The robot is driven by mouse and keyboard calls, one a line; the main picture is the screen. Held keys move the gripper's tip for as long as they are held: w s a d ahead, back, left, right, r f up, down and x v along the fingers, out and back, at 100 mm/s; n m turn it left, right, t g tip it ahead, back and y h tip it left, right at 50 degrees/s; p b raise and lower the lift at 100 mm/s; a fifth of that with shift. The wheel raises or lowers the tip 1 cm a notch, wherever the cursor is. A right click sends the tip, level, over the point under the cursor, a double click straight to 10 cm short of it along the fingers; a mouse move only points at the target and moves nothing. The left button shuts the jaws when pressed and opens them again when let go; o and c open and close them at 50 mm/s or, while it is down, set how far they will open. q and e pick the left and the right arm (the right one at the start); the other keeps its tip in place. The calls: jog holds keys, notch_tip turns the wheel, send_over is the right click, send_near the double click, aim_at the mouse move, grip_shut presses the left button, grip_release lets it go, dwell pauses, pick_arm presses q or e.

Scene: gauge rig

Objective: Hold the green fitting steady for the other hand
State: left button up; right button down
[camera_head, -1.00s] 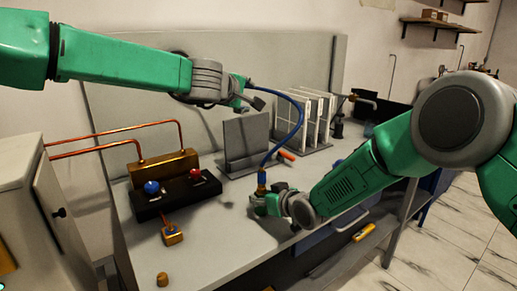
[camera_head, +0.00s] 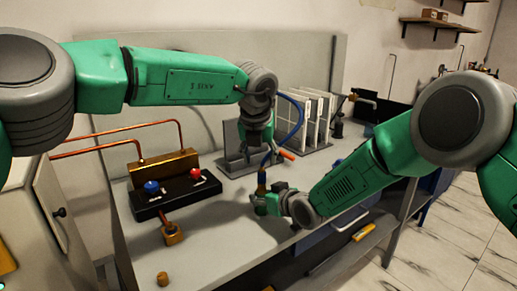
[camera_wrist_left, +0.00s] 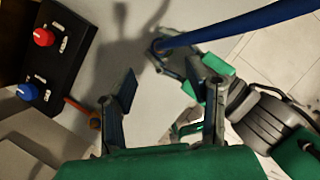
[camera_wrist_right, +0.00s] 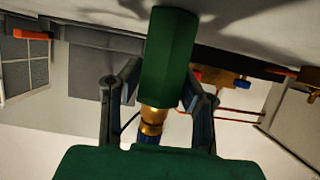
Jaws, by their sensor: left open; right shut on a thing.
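The green fitting (camera_wrist_right: 168,62) is a block with a brass collar (camera_wrist_right: 152,121) and a blue hose end. In the right wrist view it sits between the fingers of my right gripper (camera_wrist_right: 158,88), which is shut on it. In the head view, my right gripper (camera_head: 266,200) is low over the bench, with the collar and hose rising from it. My left gripper (camera_head: 260,150) is just above, fingers down, open and empty. The left wrist view shows its spread fingers (camera_wrist_left: 165,85) with the blue hose (camera_wrist_left: 240,26) passing near the right one.
A black block with a blue knob (camera_head: 152,188) and a red knob (camera_head: 196,173) stands left on the bench, beside brass parts and copper pipes. Upright panels in a rack (camera_head: 318,118) stand behind. The bench front (camera_head: 230,245) is mostly clear.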

aim_at(261, 171)
pick_arm(q)
jog(key=x, duration=0.8)
jog(key=shift+w+d+f, duration=0.1)
jog(key=shift+w+f, duration=0.1)
jog(key=shift+f, duration=0.1)
jog(key=c, duration=1)
grip_shut()
